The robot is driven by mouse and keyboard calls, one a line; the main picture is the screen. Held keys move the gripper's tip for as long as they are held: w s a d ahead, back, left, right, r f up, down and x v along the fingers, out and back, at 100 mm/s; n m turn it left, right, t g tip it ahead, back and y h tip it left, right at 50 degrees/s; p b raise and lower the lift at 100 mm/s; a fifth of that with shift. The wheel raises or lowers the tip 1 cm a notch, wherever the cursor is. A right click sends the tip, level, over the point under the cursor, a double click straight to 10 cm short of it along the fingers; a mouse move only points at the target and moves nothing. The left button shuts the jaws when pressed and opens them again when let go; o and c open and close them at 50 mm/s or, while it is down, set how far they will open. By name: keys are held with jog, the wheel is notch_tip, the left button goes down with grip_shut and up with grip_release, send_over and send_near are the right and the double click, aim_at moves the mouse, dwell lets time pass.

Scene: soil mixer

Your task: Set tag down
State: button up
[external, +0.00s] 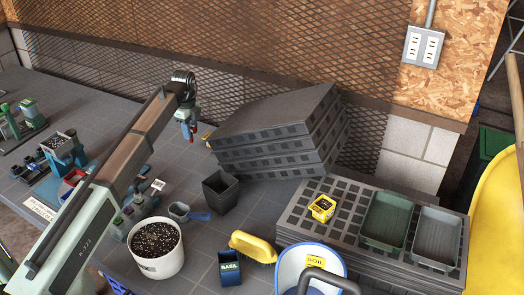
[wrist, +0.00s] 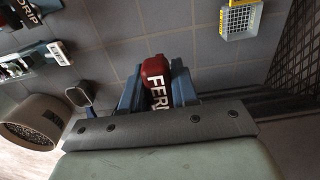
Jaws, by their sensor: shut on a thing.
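A red tag with white lettering starting "FER" (wrist: 157,80) is held between the blue fingers of my gripper (wrist: 157,92) in the wrist view. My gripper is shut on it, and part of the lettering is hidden. In the external view my gripper (external: 187,125) is above the back of the grey tiled table, left of the stacked black trays, with the red tag (external: 188,132) showing at its tip. The tag appears to be off the table, but its exact height is hard to tell.
Stacked black trays (external: 275,130) stand right of my gripper. A black pot (external: 220,191), a blue-handled scoop (external: 183,212) and a white soil bucket (external: 157,262) stand nearer. In the wrist view a yellow-edged grey basket (wrist: 239,20) is at upper right. Table between is clear.

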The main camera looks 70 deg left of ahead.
jog(key=shift+s+f, duration=0.75)
jog(key=shift+f, duration=5)
jog(key=shift+f, duration=0.1)
jog(key=o, duration=1)
notch_tip(320, 180, up, 12)
jog(key=shift+r, duration=0.15)
